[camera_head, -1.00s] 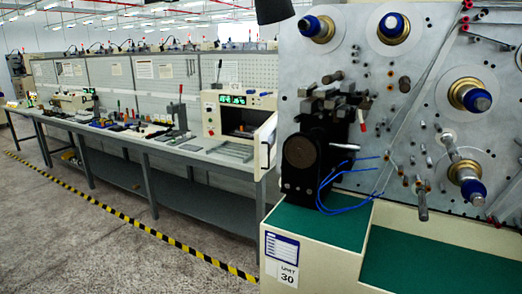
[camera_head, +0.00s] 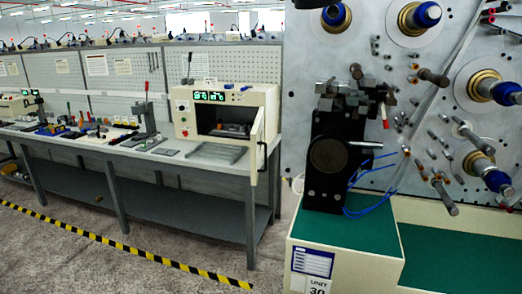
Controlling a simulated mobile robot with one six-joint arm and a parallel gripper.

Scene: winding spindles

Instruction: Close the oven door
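The oven (camera_head: 182,124) is a cream box with green digits on its front panel, standing at the right end of the long workbench. Its chamber is open to view, with an orange and grey item inside. The oven door (camera_head: 257,142) hangs open at the right side of the oven and sticks out toward me, seen nearly edge-on with a dark handle on it. My gripper is not in view. A dark piece is cut off at the top edge, and I cannot tell what it is.
The grey workbench (camera_head: 165,193) holds several tools and flat trays. A winding machine (camera_head: 440,75) with blue-capped spindles and a cream, green-topped base (camera_head: 345,236) fills the right side, close to the oven. Floor in front of the bench is clear, with yellow-black tape (camera_head: 110,243).

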